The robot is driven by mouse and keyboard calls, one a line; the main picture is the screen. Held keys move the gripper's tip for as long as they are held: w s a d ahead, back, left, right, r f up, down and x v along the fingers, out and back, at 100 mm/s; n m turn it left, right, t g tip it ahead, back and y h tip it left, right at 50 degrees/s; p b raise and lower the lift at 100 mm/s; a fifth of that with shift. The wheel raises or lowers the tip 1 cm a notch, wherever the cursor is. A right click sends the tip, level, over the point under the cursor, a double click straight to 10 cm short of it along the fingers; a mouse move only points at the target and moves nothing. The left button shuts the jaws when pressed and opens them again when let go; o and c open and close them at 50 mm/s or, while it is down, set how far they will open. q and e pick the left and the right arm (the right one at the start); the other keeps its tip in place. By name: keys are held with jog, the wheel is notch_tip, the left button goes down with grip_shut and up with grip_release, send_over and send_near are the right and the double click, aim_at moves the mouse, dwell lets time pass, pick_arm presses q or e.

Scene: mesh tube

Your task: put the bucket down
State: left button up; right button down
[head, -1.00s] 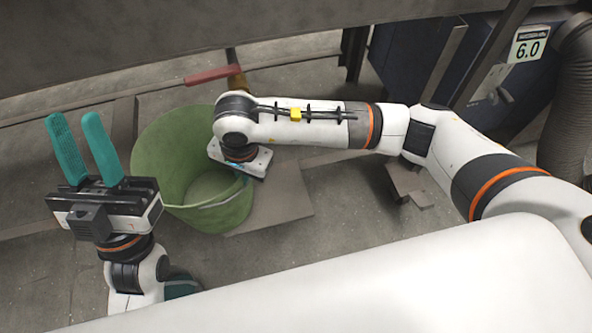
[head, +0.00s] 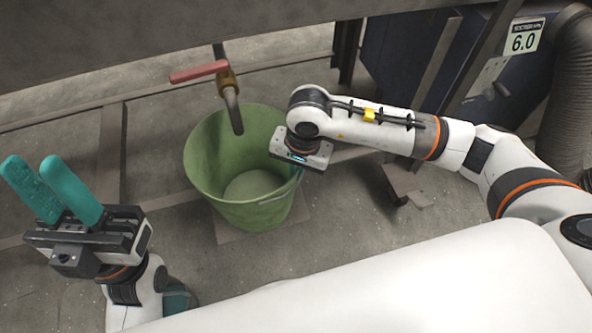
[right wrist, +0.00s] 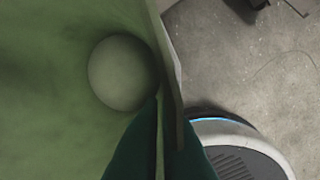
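The green bucket (head: 205,165) stands upright in the middle of the head view, open at the top and seemingly empty. Its round base (right wrist: 123,72) shows in the right wrist view. My right gripper (right wrist: 165,105) is at the bucket's right rim, with its two dark green fingers on either side of the wall, pinching it. In the head view the wrist hides those fingertips. I cannot tell whether the bucket's base touches what is below. My left gripper (head: 32,163) is at the far left, its teal fingers apart and empty, away from the bucket.
A tap with a red handle (head: 198,71) and brass body (head: 228,82) hangs over the bucket's back rim. A flat slab (head: 285,222) lies on the floor under the bucket. A dark blue cabinet (head: 395,65) stands at back right. Floor in front is clear.

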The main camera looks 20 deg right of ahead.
jog(key=shift+r, duration=0.1)
jog(key=shift+f, duration=0.25)
jog(key=c, duration=1.6)
grip_release()
jog(key=shift+c, duration=0.2)
jog(key=shift+r, duration=0.1)
